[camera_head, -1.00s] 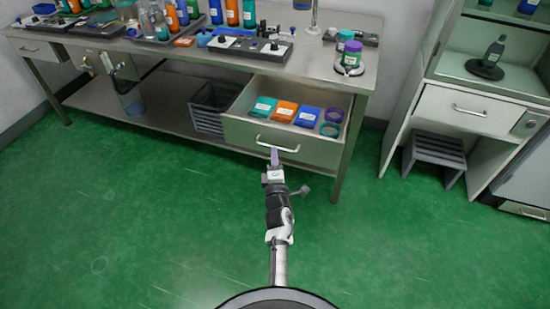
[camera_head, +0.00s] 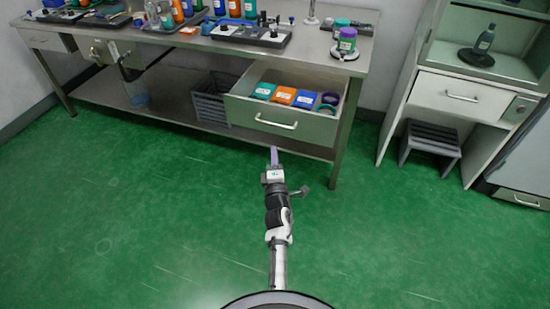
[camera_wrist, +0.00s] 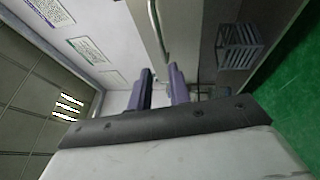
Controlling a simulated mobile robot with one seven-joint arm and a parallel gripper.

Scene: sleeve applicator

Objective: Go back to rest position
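My gripper (camera_head: 274,157) is in front of the workbench, over the green floor in the head view, with the open drawer (camera_head: 280,126) beyond it. In the wrist view its two purple fingers (camera_wrist: 160,86) stand apart with a gap and nothing between them. The gripper touches nothing that I can see. The drawer is pulled out and holds a green packet (camera_head: 264,91), an orange packet (camera_head: 284,95), a blue packet (camera_head: 305,99) and a purple ring (camera_head: 330,99).
The steel workbench (camera_head: 225,60) carries bottles and devices. A dark crate (camera_head: 211,99) sits on its lower shelf and also shows in the wrist view (camera_wrist: 238,46). A grey step stool (camera_head: 431,141) stands by the right cabinet (camera_head: 456,94). The green floor (camera_head: 150,220) around my arm is clear.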

